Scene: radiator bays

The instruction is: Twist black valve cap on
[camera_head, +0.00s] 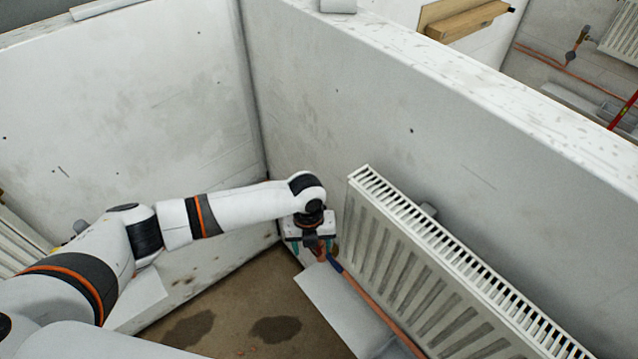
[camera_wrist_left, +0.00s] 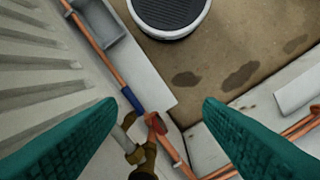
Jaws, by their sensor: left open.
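A brass-coloured valve fitting (camera_wrist_left: 130,150) with a red-orange part (camera_wrist_left: 155,123) lies between and below the fingers. A dark piece at the bottom edge belongs to or sits by this fitting; I cannot tell whether it is the black valve cap. In the head view the gripper hides most of the fitting. My right gripper is not in view.
A copper pipe (camera_wrist_left: 95,45) with a blue sleeve (camera_wrist_left: 132,99) runs along the radiator to the fitting. Two walls meet behind the gripper. The brown floor (camera_head: 230,310) has dark stains and is mostly clear. A pale ledge (camera_head: 335,305) lies below the radiator.

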